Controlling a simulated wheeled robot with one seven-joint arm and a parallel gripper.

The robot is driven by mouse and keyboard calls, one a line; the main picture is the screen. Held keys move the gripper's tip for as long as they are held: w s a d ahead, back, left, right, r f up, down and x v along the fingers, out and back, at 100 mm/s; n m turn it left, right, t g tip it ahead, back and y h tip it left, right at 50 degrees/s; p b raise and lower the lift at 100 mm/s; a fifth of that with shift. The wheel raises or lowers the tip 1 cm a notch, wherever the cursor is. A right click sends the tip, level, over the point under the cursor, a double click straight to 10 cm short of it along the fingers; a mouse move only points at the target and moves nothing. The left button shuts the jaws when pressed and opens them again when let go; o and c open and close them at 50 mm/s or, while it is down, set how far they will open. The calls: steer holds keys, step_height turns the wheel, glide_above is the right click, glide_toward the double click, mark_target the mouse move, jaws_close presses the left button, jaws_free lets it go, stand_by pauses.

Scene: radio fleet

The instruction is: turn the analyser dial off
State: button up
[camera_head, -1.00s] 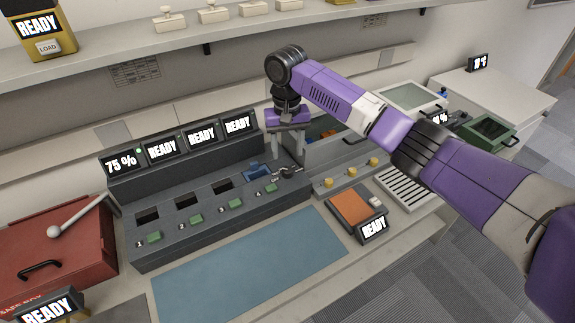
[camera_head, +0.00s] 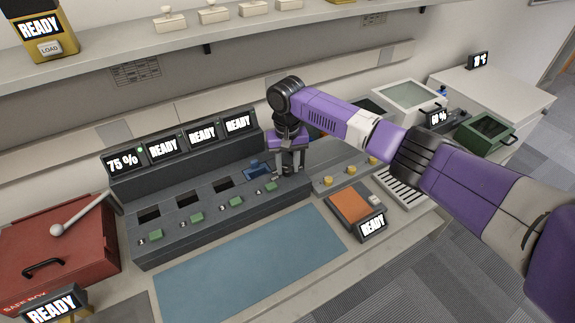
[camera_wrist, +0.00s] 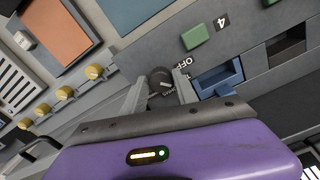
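The analyser dial (camera_wrist: 160,80) is a small dark round knob on the grey console, with an OFF label beside it in the wrist view. I cannot clearly tell which setting its mark points to. My gripper (camera_head: 290,172) is over the right end of the console in the head view, pointing down. In the wrist view its two grey fingers (camera_wrist: 159,82) stand apart, one on each side of the dial. Any contact is unclear. In the head view the fingers largely hide the dial. The console (camera_head: 200,245) has several READY screens and a 75 % screen.
A blue block (camera_head: 255,168) sits in the slot left of my gripper. Yellow knobs (camera_head: 327,181) and an orange-topped device (camera_head: 352,203) are to the right. A red box (camera_head: 60,240) stands left. A blue mat (camera_head: 250,262) lies clear in front.

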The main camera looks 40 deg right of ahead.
jaws_close()
steer(key=shift+a+r+n+p, duration=0.15)
steer(key=shift+n+p, duration=0.25)
steer(key=shift+p, duration=1.05)
steer(key=n+p, duration=0.1)
steer(key=n, duration=0.2)
steer(key=shift+n+p, duration=0.3)
steer(key=shift+n, duration=0.1)
steer(key=n, duration=0.4)
steer(key=shift+n, duration=0.3)
steer(key=o, duration=0.5)
jaws_free()
